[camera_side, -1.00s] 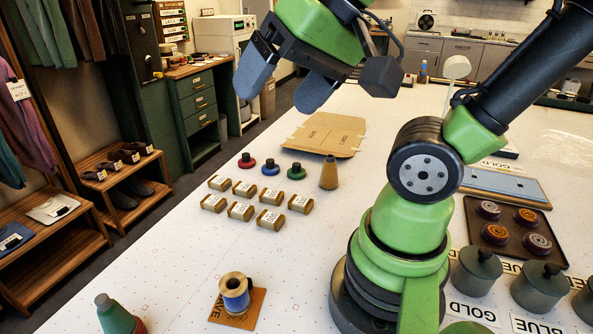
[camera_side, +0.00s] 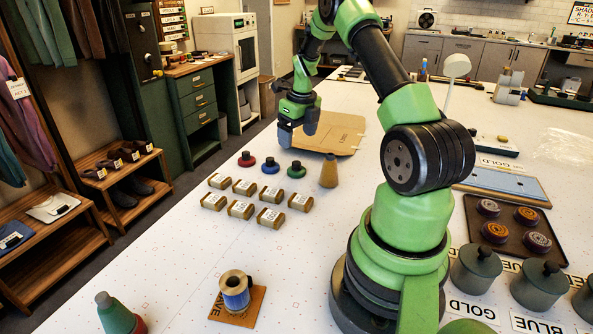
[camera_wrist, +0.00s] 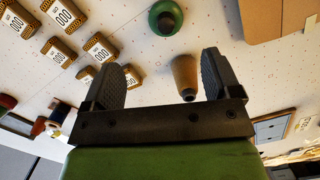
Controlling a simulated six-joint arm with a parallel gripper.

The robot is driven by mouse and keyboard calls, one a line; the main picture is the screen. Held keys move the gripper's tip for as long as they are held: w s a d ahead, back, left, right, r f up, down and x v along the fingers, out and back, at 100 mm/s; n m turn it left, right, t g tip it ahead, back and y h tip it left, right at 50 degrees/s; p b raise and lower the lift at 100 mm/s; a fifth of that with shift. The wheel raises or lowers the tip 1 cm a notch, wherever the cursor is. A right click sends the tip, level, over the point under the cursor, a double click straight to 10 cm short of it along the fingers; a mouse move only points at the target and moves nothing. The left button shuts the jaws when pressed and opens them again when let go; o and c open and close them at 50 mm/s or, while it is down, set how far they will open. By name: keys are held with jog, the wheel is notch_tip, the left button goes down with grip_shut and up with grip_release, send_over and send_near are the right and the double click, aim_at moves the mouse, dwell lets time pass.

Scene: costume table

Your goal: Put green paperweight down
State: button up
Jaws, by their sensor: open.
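The green paperweight (camera_side: 296,170), a round disc with a dark knob, stands on the white table at the right end of a row with a blue (camera_side: 270,167) and a red (camera_side: 246,160) one. In the wrist view the green paperweight (camera_wrist: 165,18) is near the top, beyond my fingertips. My gripper (camera_side: 298,130) is open and empty, pointing down, above and behind the paperweight in the side view. It is apart from it. Both fingers of my gripper (camera_wrist: 160,68) show in the wrist view with nothing held between them.
A brown cone (camera_side: 329,171) stands close to the right of the green paperweight. A flat cardboard piece (camera_side: 340,138) lies behind. Several labelled small blocks (camera_side: 245,187) sit in front. A spool (camera_side: 236,291) stands on a brown card. The table's left front is mostly clear.

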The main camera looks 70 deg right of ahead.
aim_at(297, 162)
jog(key=f, duration=0.7)
jog(key=d+f, duration=0.1)
jog(key=f, duration=0.2)
jog(key=shift+w+d+f, duration=0.1)
jog(key=shift+w+f, duration=0.05)
jog(key=shift+w, duration=0.25)
jog(key=shift+c, duration=0.2)
jog(key=c, duration=1.2)
